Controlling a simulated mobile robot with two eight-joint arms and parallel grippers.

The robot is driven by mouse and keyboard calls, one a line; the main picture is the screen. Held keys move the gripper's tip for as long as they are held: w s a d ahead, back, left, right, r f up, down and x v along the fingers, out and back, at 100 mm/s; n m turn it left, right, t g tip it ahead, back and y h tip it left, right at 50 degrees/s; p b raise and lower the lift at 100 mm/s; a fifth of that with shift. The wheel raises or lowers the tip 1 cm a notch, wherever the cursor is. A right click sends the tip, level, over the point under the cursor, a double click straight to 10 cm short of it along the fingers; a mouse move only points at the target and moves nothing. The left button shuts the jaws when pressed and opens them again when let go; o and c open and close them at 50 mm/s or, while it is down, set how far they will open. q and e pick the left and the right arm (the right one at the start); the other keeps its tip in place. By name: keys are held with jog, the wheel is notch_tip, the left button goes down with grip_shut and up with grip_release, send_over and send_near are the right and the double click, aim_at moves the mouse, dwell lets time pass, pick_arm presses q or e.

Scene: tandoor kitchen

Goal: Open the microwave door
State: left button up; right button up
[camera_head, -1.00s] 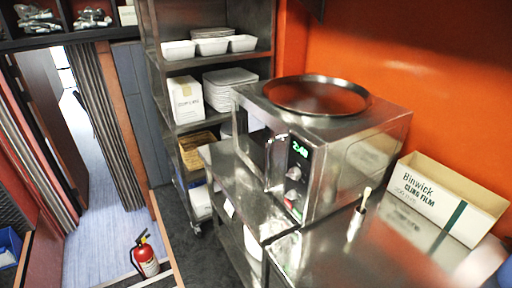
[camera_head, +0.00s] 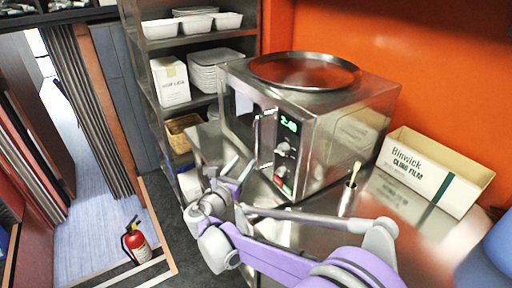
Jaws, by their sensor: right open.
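The steel microwave (camera_head: 345,132) stands on a steel counter, with a green display and knobs on its control panel (camera_head: 286,150). Its door (camera_head: 238,112) is on the left part of the front, seen at a steep angle, and looks shut. The upright door handle (camera_head: 257,138) is beside the panel. My right gripper (camera_head: 238,166) is open and empty, below and slightly left of the handle, with its fingers pointing up toward the door. It appears apart from the handle. My left gripper is out of view.
A round steel tray (camera_head: 304,72) lies on the microwave. A cling film box (camera_head: 434,172) and a small pot with a brush (camera_head: 348,196) stand to its right. A shelf rack (camera_head: 152,125) is behind left. A fire extinguisher (camera_head: 136,246) stands on the floor at lower left.

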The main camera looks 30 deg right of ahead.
aim_at(255, 147)
jog(key=p+x, duration=0.1)
jog(key=x, duration=0.9)
jog(key=shift+w+d, duration=0.2)
grip_shut()
dwell(1.1)
